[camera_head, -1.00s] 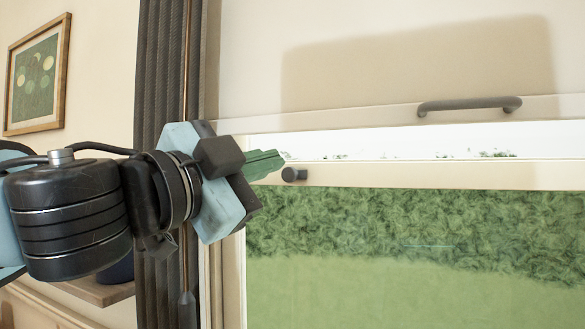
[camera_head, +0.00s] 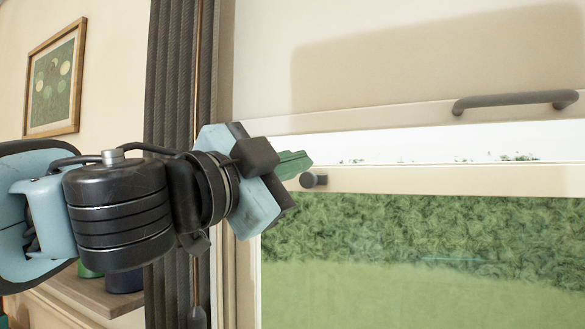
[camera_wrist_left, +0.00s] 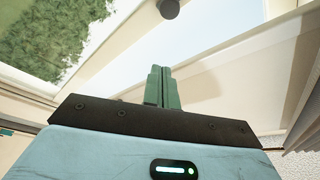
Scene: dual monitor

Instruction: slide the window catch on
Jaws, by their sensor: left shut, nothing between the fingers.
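The window catch, a small dark round knob (camera_head: 313,180), sits at the left end of the window's cream rail (camera_head: 420,180). It also shows at the top of the left wrist view (camera_wrist_left: 169,8). My left gripper (camera_head: 296,163) has green fingers, shut and empty, just left of the knob and slightly above it in the head view. In the wrist view a gap shows between the fingertips (camera_wrist_left: 161,72) and the knob; contact is not seen. My right gripper is not in view.
A dark curved handle (camera_head: 515,101) is on the upper frame to the right. A dark curtain (camera_head: 170,90) hangs behind my arm. A framed picture (camera_head: 55,80) is on the left wall, and a shelf (camera_head: 100,298) with small containers is below.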

